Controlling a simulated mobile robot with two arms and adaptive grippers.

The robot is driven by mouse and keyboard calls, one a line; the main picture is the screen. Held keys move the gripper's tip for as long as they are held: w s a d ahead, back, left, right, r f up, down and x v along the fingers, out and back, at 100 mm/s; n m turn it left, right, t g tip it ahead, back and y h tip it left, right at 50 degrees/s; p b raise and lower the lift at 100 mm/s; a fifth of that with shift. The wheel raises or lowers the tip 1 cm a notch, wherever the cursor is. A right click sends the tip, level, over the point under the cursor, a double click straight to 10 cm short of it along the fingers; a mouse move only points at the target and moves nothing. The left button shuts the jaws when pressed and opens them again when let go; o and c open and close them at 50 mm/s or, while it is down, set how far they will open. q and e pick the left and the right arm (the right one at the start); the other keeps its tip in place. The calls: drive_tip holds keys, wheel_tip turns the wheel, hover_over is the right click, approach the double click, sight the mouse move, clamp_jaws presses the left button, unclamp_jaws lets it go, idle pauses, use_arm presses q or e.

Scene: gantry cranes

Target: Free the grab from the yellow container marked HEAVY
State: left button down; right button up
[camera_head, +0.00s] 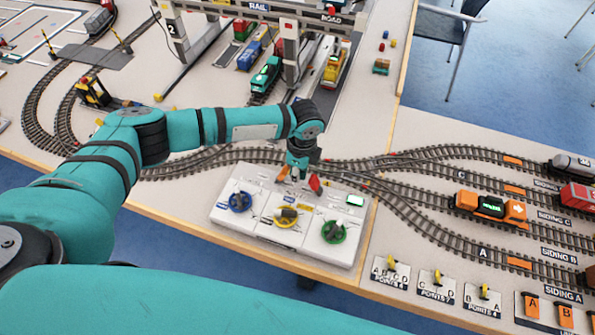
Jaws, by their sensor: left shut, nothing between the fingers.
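My left gripper (293,178) points down, shut and empty, over the back of the white control box (305,260). A yellow load (336,66) stands in the road lane under the gantry crane (292,52); no HEAVY mark is readable. The grab cannot be made out clearly. My right gripper is out of view.
A teal locomotive (266,74) and a blue wagon (249,56) stand in the rail lane. Tracks curve around behind the control box. An orange locomotive (490,207) stands on the right sidings. Yellow point levers (437,277) line the front right edge.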

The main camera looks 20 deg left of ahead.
sight(282, 170)
use_arm(q)
drive_tip(key=shift+a+r+h+p, duration=0.3)
drive_tip(key=shift+a+h+p, duration=0.1)
drive_tip(key=shift+h, duration=0.2)
drive_tip(key=shift+a+r, duration=0.1)
drive_tip(key=shift+a, duration=0.05)
drive_tip(key=shift+a+r+h, duration=0.25)
drive_tip(key=shift+a+h, duration=0.4)
drive_tip(key=shift+h, duration=0.35)
drive_tip(key=shift+a+h+b, duration=0.4)
drive_tip(key=shift+a+h, duration=0.25)
drive_tip(key=shift+h, duration=0.15)
drive_tip(key=a+h+b, duration=0.2)
drive_tip(key=b, duration=0.1)
drive_tip(key=shift+w+r+h, duration=0.1)
drive_tip(key=shift+h, duration=0.2)
drive_tip(key=shift+d+r+p, duration=0.1)
drive_tip(key=shift+r+p, duration=0.2)
drive_tip(key=shift+r, duration=0.25)
drive_tip(key=shift+r+p, duration=0.65)
drive_tip(key=shift+r, duration=0.05)
